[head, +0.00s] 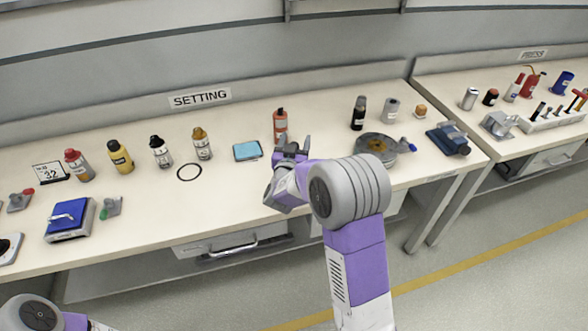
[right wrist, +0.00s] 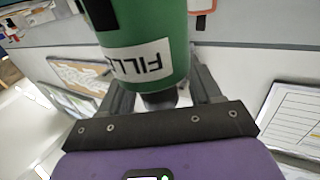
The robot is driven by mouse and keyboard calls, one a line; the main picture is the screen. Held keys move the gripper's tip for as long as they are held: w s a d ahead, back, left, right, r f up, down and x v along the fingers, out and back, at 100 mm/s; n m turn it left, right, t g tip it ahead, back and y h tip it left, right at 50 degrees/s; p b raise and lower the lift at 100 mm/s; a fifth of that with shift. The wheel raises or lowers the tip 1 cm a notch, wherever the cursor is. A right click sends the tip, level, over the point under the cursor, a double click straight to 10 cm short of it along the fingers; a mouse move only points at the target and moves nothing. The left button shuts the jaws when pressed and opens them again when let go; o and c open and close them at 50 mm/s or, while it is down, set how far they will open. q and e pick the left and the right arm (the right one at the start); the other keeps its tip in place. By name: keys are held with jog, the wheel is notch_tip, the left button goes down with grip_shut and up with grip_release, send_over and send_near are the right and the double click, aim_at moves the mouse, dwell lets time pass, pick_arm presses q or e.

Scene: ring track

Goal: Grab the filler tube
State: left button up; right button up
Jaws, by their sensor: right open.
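The filler tube (right wrist: 150,25) is green with a white label whose upside-down letters read "FILL", and it has a dark end. It fills the top middle of the right wrist view. My right gripper (right wrist: 165,98) is open, with its fingers to either side of the tube's dark end; contact cannot be told. In the head view my right gripper (head: 292,150) is over the bench marked SETTING, and I cannot make out the green tube there. Only part of my left arm shows at the lower left; its gripper is out of view.
A red bottle (head: 281,122) stands just behind my right gripper. A blue pad (head: 247,151) and a black ring (head: 189,172) lie to its left. A round grey device (head: 376,147) is to its right. Several bottles stand farther left. The bench front near the ring is clear.

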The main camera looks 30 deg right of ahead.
grip_shut()
dwell(0.4)
